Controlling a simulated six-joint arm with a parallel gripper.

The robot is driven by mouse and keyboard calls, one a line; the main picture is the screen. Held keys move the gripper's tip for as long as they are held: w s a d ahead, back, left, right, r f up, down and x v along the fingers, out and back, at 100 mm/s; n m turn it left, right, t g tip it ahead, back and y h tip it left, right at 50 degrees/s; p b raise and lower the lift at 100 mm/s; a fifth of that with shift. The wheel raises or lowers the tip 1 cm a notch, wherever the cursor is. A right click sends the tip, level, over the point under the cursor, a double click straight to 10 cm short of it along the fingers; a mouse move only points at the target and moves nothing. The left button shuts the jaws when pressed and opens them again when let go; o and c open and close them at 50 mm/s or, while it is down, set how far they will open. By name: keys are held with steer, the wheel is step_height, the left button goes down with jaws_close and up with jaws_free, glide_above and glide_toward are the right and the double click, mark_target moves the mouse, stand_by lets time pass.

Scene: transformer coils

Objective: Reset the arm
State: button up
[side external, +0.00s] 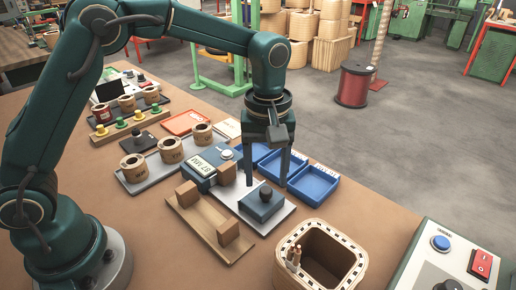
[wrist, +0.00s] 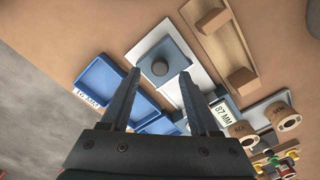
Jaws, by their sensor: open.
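My gripper (side external: 267,170) points down with its two fingers apart and nothing between them. In the side external view it hangs over the blue block with a black knob (side external: 263,203), which sits on a pale plate (side external: 285,212). The wrist view shows my open gripper (wrist: 161,90), and the block with its round dark knob (wrist: 159,68) lies just beyond the fingertips. The fingers look clear of the block, though the exact height above it is hard to tell.
A wooden cradle (side external: 202,222) with two blocks lies left of the plate. Blue trays (side external: 314,183) lie behind. A gauge reading 87 MM (side external: 203,166) and several coils (side external: 170,150) stand left.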

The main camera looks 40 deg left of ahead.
steer(key=shift+r, duration=1.15)
steer(key=shift+w+a+r, duration=0.1)
steer(key=shift+r, duration=0.1)
steer(key=s+a+r+m+t, duration=0.1)
steer(key=s+a+r+t, duration=0.35)
steer(key=s+r, duration=0.4)
steer(key=s+a+f+m+t, duration=0.1)
steer(key=s+a+f+m, duration=0.2)
steer(key=s+m, duration=0.4)
steer(key=shift+s+f+m, duration=0.2)
steer(key=shift+f+m, duration=0.1)
steer(key=shift+m, duration=0.2)
